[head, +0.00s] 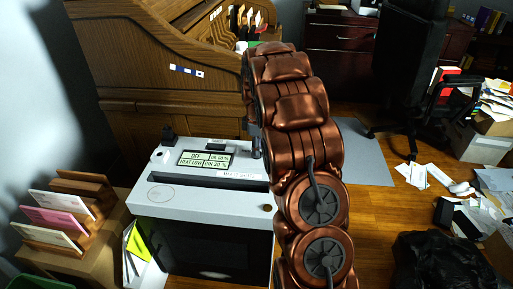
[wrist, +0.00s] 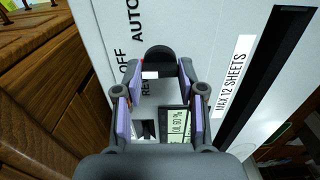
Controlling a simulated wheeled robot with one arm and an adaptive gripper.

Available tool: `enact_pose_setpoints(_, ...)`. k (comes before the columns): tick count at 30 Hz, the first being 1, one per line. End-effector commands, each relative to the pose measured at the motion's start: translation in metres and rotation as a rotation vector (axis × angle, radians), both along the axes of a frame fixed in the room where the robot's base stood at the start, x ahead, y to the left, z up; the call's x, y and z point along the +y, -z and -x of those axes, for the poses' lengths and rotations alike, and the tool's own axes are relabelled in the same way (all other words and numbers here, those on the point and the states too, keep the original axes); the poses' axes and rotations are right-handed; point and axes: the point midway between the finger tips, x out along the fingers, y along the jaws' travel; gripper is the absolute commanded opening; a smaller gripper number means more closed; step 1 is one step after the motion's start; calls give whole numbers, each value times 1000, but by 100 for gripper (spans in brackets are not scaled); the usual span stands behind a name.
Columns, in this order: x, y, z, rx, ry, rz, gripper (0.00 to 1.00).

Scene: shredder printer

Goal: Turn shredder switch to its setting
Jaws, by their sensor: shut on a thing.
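The shredder (head: 208,172) is a white-topped box with a dark front. Its switch (wrist: 158,53) is a dark round knob on the top panel in the wrist view, beside printed labels OFF, AUTO and a partly covered REV. My gripper (wrist: 161,72) has its purple-padded fingers on both sides of the switch and is shut on it. The switch's exact pointing direction is hard to tell. The display (head: 205,159) reads OFF, HEAT LOW, with oil and bin percentages. In the head view my arm hides the switch and most of my gripper.
A paper slot (wrist: 262,85) runs beside the MAX 12 SHEETS label. A wooden roll-top desk (head: 150,60) stands behind the shredder. A letter rack (head: 75,215) stands at left. A black bag (head: 440,262) and loose papers lie on the floor at right.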

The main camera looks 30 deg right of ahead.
Motion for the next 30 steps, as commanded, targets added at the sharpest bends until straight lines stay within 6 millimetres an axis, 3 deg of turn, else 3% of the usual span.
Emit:
enact_pose_setpoints(4, 0, 0, 0, 0, 0, 0, 5)
enact_pose_setpoints(14, 0, -1, 0, 1, 58, -1, 5)
enact_pose_setpoints(30, 0, -1, 0, 1, 498, -1, 5)
